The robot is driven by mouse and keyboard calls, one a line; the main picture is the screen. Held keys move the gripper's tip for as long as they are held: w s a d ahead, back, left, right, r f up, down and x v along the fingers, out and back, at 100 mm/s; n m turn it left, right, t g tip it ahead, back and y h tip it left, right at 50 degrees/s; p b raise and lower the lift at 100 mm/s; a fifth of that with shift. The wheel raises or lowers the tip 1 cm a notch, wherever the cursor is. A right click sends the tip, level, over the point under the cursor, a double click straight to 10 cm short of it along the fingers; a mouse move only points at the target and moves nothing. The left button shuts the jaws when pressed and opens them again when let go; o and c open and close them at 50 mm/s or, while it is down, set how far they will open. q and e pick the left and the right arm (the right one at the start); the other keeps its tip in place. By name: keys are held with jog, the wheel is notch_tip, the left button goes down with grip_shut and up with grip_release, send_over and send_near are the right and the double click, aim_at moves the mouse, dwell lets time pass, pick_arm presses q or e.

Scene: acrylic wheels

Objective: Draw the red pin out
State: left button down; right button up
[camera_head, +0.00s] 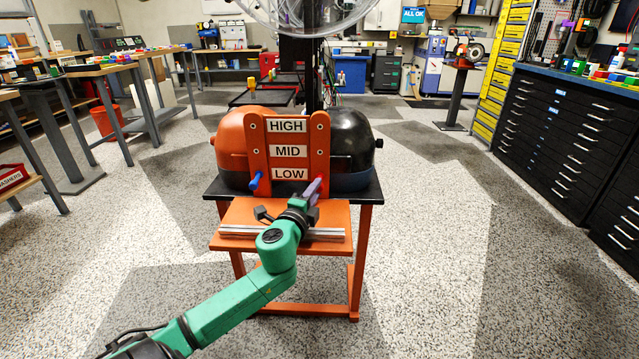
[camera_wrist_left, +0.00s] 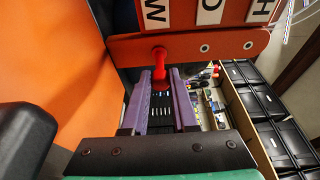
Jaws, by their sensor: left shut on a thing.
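The red pin (camera_wrist_left: 159,58) shows in the left wrist view, sticking out of an orange upright (camera_wrist_left: 190,46). In the head view this is the right upright (camera_head: 319,150) of the lever frame, and the pin is mostly hidden by my fingers near the LOW label (camera_head: 290,174). My left gripper (camera_head: 316,186) has purple fingers that reach to the pin from the front. In the left wrist view the fingers (camera_wrist_left: 160,74) are shut on the pin's outer end, one on each side. My right gripper is not in view.
A blue pin (camera_head: 255,181) sits low on the left upright. MID (camera_head: 290,151) and HIGH (camera_head: 287,126) labels are above. An orange shelf (camera_head: 240,212) with a metal rail juts out below. A black drawer cabinet (camera_head: 565,135) stands at right; the floor around is clear.

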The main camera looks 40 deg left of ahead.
pick_arm(q)
jog(key=shift+s+d, duration=0.7)
jog(key=shift+s, duration=0.3)
jog(key=shift+s+d+p, duration=0.3)
jog(key=shift+s+d, duration=0.35)
jog(key=shift+s, duration=0.15)
jog(key=shift+s+d+p, duration=0.25)
jog(key=shift+s+d, duration=0.35)
jog(key=shift+s, duration=0.2)
